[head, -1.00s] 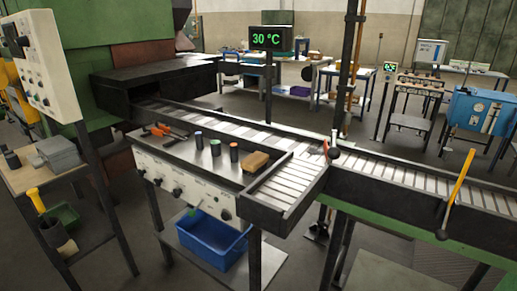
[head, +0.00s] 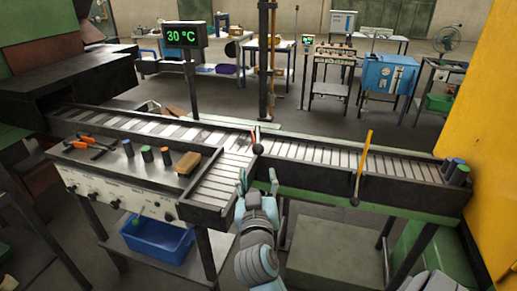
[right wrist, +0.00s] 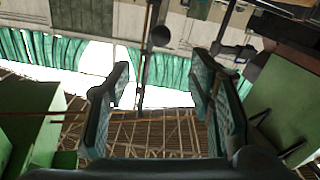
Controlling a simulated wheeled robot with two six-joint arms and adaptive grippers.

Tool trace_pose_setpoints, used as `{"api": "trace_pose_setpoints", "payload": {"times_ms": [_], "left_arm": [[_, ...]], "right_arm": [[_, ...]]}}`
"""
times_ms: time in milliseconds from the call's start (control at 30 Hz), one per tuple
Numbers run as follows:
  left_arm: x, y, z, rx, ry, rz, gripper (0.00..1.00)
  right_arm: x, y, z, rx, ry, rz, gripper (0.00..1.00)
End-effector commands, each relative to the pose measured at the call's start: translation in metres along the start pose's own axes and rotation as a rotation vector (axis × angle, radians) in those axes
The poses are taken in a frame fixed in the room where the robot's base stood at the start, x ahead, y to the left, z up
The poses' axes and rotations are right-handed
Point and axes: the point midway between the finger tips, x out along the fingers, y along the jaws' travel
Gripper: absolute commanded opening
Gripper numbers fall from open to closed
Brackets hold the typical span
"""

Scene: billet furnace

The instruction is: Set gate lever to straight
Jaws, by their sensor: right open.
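A small lever with a black ball knob (head: 258,149) and a reddish-orange part beside it stands at the junction of the roller conveyor (head: 310,150) and its short side branch (head: 222,178). I take it for the gate lever. My right gripper (head: 257,176) is open and empty, fingers pointing up, just below and in front of the knob, with no visible contact. In the right wrist view, a dark round knob (right wrist: 160,37) shows beyond and between the open fingers. A longer yellow lever (head: 363,153) stands farther right on the conveyor's front side.
A control bench (head: 85,168) with pliers, several cylinders and a tan block stands left of the branch. A blue bin (head: 155,240) sits beneath. A yellow panel (head: 495,130) closes off the right. Cylinders (head: 456,172) stand at the conveyor's right end.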

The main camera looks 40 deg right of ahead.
Motion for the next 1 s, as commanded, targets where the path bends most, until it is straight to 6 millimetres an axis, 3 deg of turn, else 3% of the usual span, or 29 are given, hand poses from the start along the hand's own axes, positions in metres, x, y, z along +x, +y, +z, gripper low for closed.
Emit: {"api": "trace_pose_setpoints", "payload": {"times_ms": [300,500,867,1000], "left_arm": [[-0.008,-0.002,0.0,0.001,-0.002,-0.001,0.0],[-0.01,-0.002,0.0,0.001,-0.003,-0.001,0.0],[-0.01,-0.002,0.001,0.001,-0.003,-0.001,0.0],[-0.01,-0.002,0.001,0.001,-0.003,-0.001,0.0]], "right_arm": [[0.084,0.002,0.0,-0.009,0.0,0.003,0.49],[0.123,0.0,0.002,-0.007,-0.002,0.0,0.49],[0.135,0.0,0.003,-0.005,-0.003,-0.002,0.49],[0.135,0.0,0.003,-0.005,-0.003,-0.002,0.31]]}}
